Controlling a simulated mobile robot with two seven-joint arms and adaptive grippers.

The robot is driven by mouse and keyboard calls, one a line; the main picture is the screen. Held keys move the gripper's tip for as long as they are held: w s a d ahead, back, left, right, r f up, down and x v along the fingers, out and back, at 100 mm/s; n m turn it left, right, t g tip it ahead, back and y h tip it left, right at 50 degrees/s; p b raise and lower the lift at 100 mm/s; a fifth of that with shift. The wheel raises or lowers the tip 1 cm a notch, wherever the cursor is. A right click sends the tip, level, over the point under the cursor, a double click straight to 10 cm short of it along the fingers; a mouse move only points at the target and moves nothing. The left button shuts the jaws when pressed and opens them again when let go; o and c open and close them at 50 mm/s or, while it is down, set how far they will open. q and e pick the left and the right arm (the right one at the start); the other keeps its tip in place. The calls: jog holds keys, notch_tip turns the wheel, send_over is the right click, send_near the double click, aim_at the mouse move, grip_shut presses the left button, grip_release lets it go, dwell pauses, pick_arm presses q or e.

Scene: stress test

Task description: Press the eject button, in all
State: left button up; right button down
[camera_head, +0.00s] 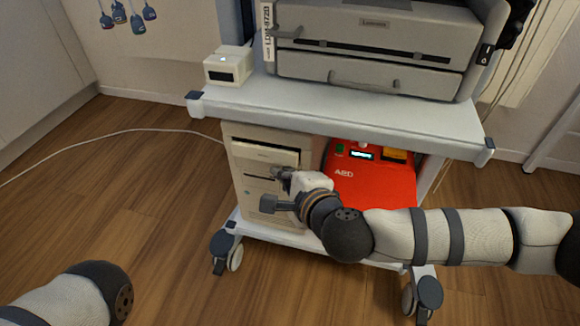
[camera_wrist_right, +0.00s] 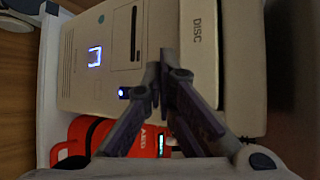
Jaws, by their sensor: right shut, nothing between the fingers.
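A beige computer tower (camera_head: 240,180) stands on the cart's lower shelf, with a disc drive panel (camera_head: 264,150) near its top. In the right wrist view, turned sideways, the drive panel reads "DISC" (camera_wrist_right: 197,30). I cannot tell which part is the eject button. My right gripper (camera_head: 279,188) is shut and empty in front of the tower. Its fingertips (camera_wrist_right: 161,76) overlap the area beside the drive panel; contact cannot be told. My left gripper is outside the picture.
A red AED case (camera_head: 372,185) stands right of the tower. A white cable (camera_head: 100,137) runs across the floor.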

jog(key=shift+s+a+p, duration=0.15)
jog(key=shift+s+p, duration=0.25)
jog(key=shift+s, duration=0.3)
jog(key=s+p, duration=0.1)
jog(key=s, duration=0.1)
jog(key=s+a+p, duration=0.1)
jog(key=s, duration=0.2)
jog(key=shift+a, duration=0.15)
jog(key=shift+w, duration=0.1)
dwell(0.6)
